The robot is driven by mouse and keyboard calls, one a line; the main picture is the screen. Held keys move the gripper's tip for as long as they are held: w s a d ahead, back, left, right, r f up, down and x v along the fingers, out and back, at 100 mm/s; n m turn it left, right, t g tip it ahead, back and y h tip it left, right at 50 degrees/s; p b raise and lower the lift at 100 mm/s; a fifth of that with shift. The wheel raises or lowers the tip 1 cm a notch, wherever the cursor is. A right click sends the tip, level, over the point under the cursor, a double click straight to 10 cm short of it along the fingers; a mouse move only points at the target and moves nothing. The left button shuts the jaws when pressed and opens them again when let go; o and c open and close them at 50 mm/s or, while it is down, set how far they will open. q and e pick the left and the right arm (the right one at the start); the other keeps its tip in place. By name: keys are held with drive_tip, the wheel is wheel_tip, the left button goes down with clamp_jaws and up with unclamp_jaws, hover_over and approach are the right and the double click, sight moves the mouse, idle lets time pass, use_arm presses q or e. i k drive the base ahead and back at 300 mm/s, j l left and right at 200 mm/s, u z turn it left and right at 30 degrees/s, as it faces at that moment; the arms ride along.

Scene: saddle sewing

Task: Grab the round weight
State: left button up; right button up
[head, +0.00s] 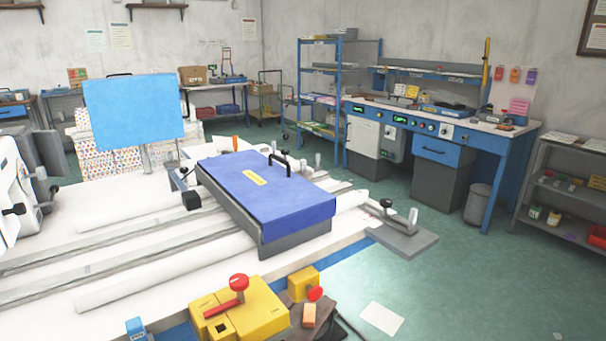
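I cannot make out a round weight with certainty in the head view. The closest round shapes are small: a black knob (386,203) on a clamp-like fixture and red knobs on the yellow block (246,312) at the front. A blue-topped box (268,187) with a black handle sits on the white table (130,191). Neither of my grippers can be seen.
A grey plate (403,240) juts out at the table's right edge. Long rails and white rolls lie across the table. A white machine-like body (8,190) stands at the left edge. A blue workbench (440,124) and shelves stand behind, with open green floor between.

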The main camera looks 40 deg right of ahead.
sight(307, 174)
drive_tip(key=z, duration=0.6)
drive_tip(key=i+z, duration=0.1)
drive_tip(key=z, duration=1.1)
drive_tip(key=i+z, duration=0.1)
drive_tip(key=z, duration=1.65)
drive_tip(key=j+z, duration=0.15)
drive_tip(key=z, duration=0.45)
drive_tip(key=i+j+z, duration=0.1)
drive_tip(key=z, duration=0.5)
drive_tip(key=i+j+z, duration=0.1)
drive_tip(key=j+z, duration=0.55)
drive_tip(key=i+j, duration=0.1)
drive_tip(key=j, duration=0.6)
drive_tip(key=i+j, duration=0.1)
drive_tip(key=j, duration=0.7)
